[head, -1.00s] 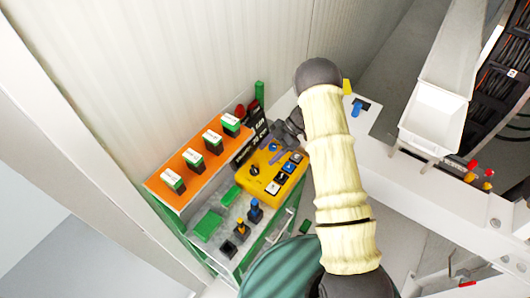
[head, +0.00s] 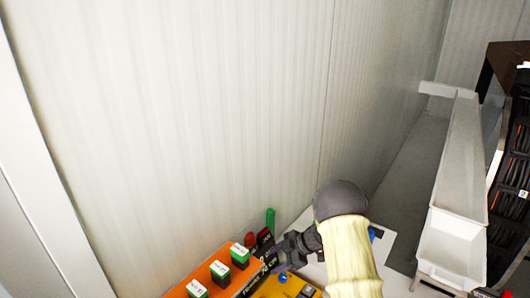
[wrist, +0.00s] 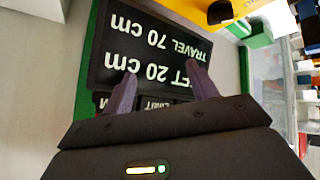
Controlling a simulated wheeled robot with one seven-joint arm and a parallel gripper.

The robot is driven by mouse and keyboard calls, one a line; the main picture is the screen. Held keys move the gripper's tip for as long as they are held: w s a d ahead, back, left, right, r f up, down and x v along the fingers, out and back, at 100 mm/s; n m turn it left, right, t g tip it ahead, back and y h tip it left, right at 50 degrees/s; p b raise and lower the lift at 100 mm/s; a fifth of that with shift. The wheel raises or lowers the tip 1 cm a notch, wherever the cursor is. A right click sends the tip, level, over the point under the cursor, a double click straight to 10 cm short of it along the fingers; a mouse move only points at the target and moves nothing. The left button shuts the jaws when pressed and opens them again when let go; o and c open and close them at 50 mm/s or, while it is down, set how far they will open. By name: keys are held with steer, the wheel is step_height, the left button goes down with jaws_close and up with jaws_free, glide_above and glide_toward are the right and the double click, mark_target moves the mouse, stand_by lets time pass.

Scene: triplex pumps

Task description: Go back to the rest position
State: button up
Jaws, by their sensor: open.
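My gripper (wrist: 160,92) is open in the wrist view, with its two purple-grey fingers apart and nothing between them. Beyond the fingers is a black sign (wrist: 165,50) with white lettering that reads "TRAVEL 70 cm" and "20 cm", upside down. In the head view my gripper (head: 275,264) is small and dark beside the black sign and above the yellow control box (head: 285,287). My arm, in a cream sleeve, comes up from the bottom edge. I cannot tell whether the fingers touch the sign.
An orange panel (head: 207,273) with several green-and-white labelled blocks stands at the lower left. A green post (head: 270,220) and a red knob (head: 249,239) are near the sign. A ribbed wall (head: 190,120) rises behind. A white trough (head: 455,200) is at the right.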

steer(key=w+d+r+m+t+h+b, duration=0.2)
steer(key=w+d+r+m+t+h, duration=0.15)
steer(key=r+m+t, duration=0.3)
steer(key=s+d+r+m+h+b, duration=0.2)
steer(key=s+d+r+m+h, duration=0.15)
steer(key=d, duration=0.25)
steer(key=s+m+g+b, duration=0.1)
steer(key=s+m, duration=0.3)
steer(key=s, duration=0.9)
steer(key=s+d+f+m+g+h+b, duration=0.1)
steer(key=s+m+g, duration=0.3)
steer(key=s, duration=0.9)
steer(key=shift+s+d+m+h+b, duration=0.15)
steer(key=shift+d+m+h+b, duration=0.15)
steer(key=shift+m, duration=0.5)
steer(key=shift+g, duration=0.25)
